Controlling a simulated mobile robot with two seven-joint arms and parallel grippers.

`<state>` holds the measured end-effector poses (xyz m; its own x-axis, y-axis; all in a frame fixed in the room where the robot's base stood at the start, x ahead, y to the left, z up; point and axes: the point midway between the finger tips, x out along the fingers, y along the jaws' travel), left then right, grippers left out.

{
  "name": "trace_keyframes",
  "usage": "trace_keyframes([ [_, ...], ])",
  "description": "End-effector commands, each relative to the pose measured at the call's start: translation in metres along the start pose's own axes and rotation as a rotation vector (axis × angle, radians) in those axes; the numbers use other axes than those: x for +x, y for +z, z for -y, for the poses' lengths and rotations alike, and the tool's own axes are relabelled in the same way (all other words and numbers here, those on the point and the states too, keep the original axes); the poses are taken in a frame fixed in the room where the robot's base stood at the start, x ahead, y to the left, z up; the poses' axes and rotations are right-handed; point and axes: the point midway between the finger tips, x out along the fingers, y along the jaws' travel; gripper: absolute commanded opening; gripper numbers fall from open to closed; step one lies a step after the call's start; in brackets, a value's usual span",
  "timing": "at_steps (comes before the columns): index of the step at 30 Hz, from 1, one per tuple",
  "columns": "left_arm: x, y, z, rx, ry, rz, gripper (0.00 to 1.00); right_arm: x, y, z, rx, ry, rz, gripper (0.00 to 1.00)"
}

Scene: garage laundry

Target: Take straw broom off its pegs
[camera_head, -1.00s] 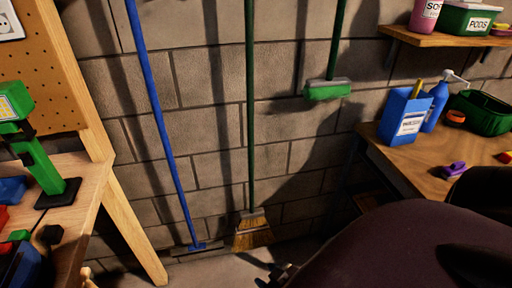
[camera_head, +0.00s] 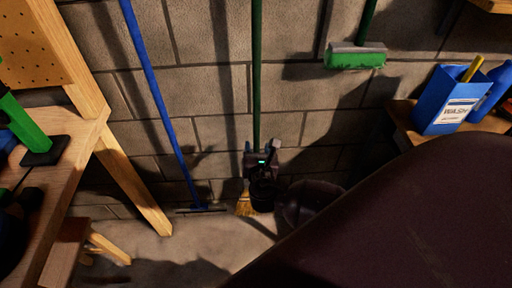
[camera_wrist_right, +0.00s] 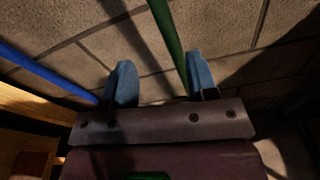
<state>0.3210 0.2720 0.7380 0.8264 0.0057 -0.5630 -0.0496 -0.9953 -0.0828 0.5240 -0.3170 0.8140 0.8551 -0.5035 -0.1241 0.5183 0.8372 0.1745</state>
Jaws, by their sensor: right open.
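The straw broom (camera_head: 257,75) hangs upright against the block wall, with a long green handle. Its straw bristles (camera_head: 245,205) show low down, partly hidden by my right gripper. My right gripper (camera_head: 272,150) is open in front of the lower handle. In the right wrist view the green handle (camera_wrist_right: 168,32) runs down between the blue-tipped fingers of the gripper (camera_wrist_right: 158,78), nearer the right finger; its lower part is hidden there, and I cannot tell if they touch. The pegs are out of view. My left gripper is not in view.
A blue-handled tool (camera_head: 158,95) hangs left of the broom, and a green brush (camera_head: 355,57) on a green handle hangs right. A wooden workbench (camera_head: 75,135) stands left. A blue wash box (camera_head: 446,100) sits on a wooden surface at right. Bare floor lies below.

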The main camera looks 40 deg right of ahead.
Motion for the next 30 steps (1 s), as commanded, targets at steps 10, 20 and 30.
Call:
trace_keyframes([
  [10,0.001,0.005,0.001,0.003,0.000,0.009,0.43,0.026,0.025,-0.008,-0.182,-0.008,0.129,0.53],
  [20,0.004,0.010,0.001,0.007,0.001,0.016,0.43,0.066,0.031,-0.007,-0.177,-0.008,0.126,0.53],
  [30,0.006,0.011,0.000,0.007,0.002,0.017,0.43,0.095,0.042,-0.002,-0.178,-0.007,0.128,0.53],
])
